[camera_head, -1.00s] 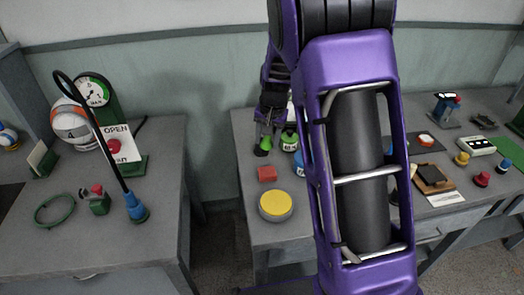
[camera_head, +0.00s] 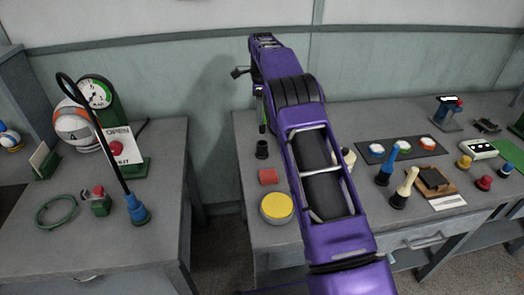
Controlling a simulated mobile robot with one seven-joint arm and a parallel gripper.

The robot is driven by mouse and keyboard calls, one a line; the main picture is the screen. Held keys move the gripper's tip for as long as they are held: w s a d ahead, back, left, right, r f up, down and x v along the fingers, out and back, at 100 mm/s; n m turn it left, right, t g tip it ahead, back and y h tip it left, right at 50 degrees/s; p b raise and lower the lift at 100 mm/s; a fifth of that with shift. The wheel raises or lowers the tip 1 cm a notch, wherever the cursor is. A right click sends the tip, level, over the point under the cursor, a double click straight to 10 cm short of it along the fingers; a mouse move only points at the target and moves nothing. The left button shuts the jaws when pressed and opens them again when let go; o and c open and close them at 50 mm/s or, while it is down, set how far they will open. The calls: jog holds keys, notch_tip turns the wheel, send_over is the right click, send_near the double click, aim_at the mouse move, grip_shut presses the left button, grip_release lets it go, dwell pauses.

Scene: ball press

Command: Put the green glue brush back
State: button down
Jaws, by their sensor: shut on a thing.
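My gripper (camera_head: 260,92) is at the upper middle, high over the left part of the right-hand table, seen small and partly hidden by my own arm. It is shut on the green glue brush (camera_head: 262,127), a thin upright piece with green showing at and below the fingers. A small black cup-like holder (camera_head: 262,150) stands on the table below the brush and looks empty. The brush appears above and apart from it, though the depth gap is hard to judge. A blue brush (camera_head: 388,165) and a cream brush (camera_head: 405,188) stand in black holders to the right.
A dark mat (camera_head: 362,158) with colored discs lies right of my arm. My arm hides the table's middle. The left table holds a lamp-like stand (camera_head: 137,208).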

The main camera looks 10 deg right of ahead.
aim_at(262, 133)
notch_tip(262, 133, down, 10)
jog(key=shift+r, duration=0.25)
jog(key=shift+f+b, duration=0.1)
jog(key=shift+b, duration=0.2)
jog(key=shift+c, duration=1.5)
grip_release()
notch_tip(262, 133, up, 12)
jog(key=shift+r+p, duration=0.1)
jog(key=shift+p, duration=0.35)
